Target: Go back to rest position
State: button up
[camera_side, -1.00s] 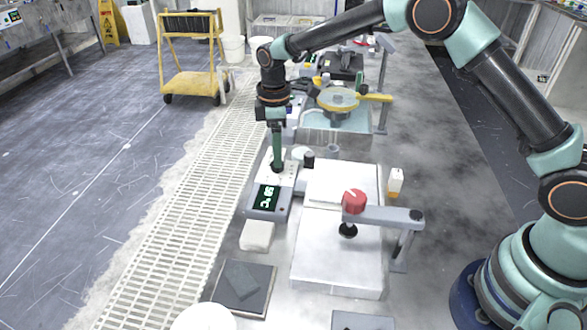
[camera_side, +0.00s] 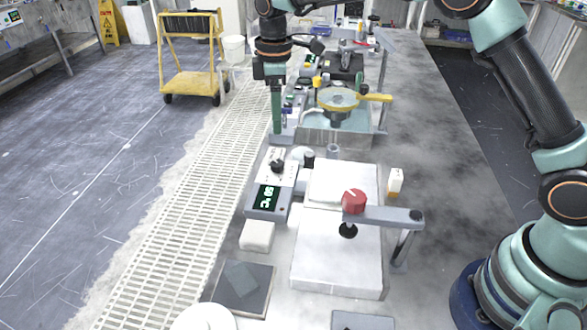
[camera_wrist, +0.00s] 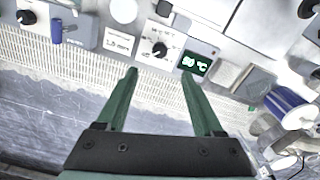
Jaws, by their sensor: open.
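My gripper (camera_side: 277,112) hangs pointing down above the control box in the side view, its green fingers clear of everything. In the wrist view my gripper (camera_wrist: 158,88) shows two spread green fingers with nothing between them. The control box (camera_side: 268,198) has a lit green temperature display and a black knob (camera_side: 277,166) on a white panel. In the wrist view the knob (camera_wrist: 160,54) and the display (camera_wrist: 196,64) lie beyond the fingertips, apart from them.
A white plate (camera_side: 338,262) with a red-knobbed arm (camera_side: 354,201) stands right of the box. A yellow-topped basin unit (camera_side: 338,100) is behind. A dark square pad (camera_side: 243,288) lies in front. A yellow cart (camera_side: 190,85) stands on the floor at left.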

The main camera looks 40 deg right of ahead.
jog(key=s+d+r+m+t, duration=0.25)
jog(key=s+d+r, duration=0.2)
jog(key=r, duration=0.25)
jog(key=s+d+m+t, duration=0.1)
jog(key=s+d+m, duration=0.2)
jog(key=s, duration=0.6)
jog(key=s+d+r+m+t, duration=0.1)
jog(key=s+d+m, duration=0.3)
jog(key=s, duration=0.5)
jog(key=shift+s+d+r+m+t, duration=0.3)
jog(key=shift+m+t, duration=0.25)
jog(key=shift+m, duration=0.7)
